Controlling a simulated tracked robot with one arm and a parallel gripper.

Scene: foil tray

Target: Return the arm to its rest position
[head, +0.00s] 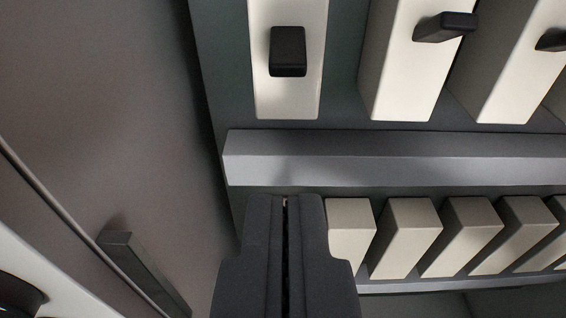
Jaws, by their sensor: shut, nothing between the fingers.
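My gripper (285,202) is at the bottom centre of the head view. Its two dark fingers lie side by side with only a thin dark slit between them, and nothing shows in it. The fingertips are just below a grey rail (390,158) in the picture. The gripper covers part of what lies behind it at the left end of a row of pale blocks (350,228). I cannot tell whether it touches them. The rest of my arm is not clearly in view.
Above the rail, tall white blocks with black knobs (288,52) stand on a dark green panel (222,60). A plain grey-brown surface (100,100) fills the left side. A dark bar-shaped handle (145,272) sits at lower left, beside a pale edge.

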